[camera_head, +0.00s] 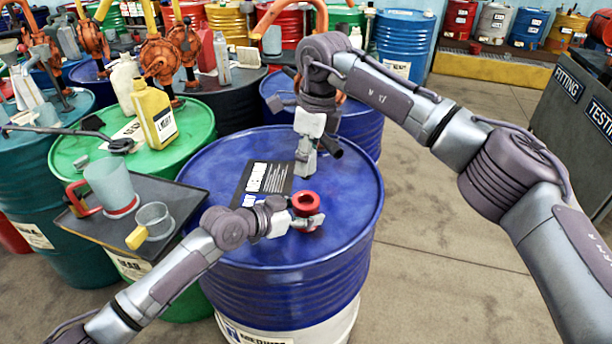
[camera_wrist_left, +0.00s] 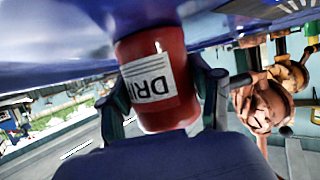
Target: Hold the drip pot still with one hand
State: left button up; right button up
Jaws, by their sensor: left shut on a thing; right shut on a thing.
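The red drip pot (camera_head: 305,204) stands upright on top of the blue drum (camera_head: 345,190). My left gripper (camera_head: 306,222) is at the pot's near side, low over the drum top. In the left wrist view, the red drip pot (camera_wrist_left: 153,75), with a white label, is between the two fingers, which are shut on it. The picture is turned over there. My right gripper (camera_head: 305,172) points down just behind the pot, above the drum top. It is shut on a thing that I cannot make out. A dark cylindrical part (camera_head: 331,147) shows beside it.
A dark sheet with white print (camera_head: 263,178) lies on the drum. At left, a tray (camera_head: 185,193) holds a clear jug (camera_head: 112,187) and a small measuring cup (camera_head: 155,220). A yellow bottle (camera_head: 153,118) and other drums stand behind. The floor at right is clear.

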dwell(0.3)
pick_arm(q)
jog(key=o, duration=1.5)
jog(key=shift+o, duration=0.2)
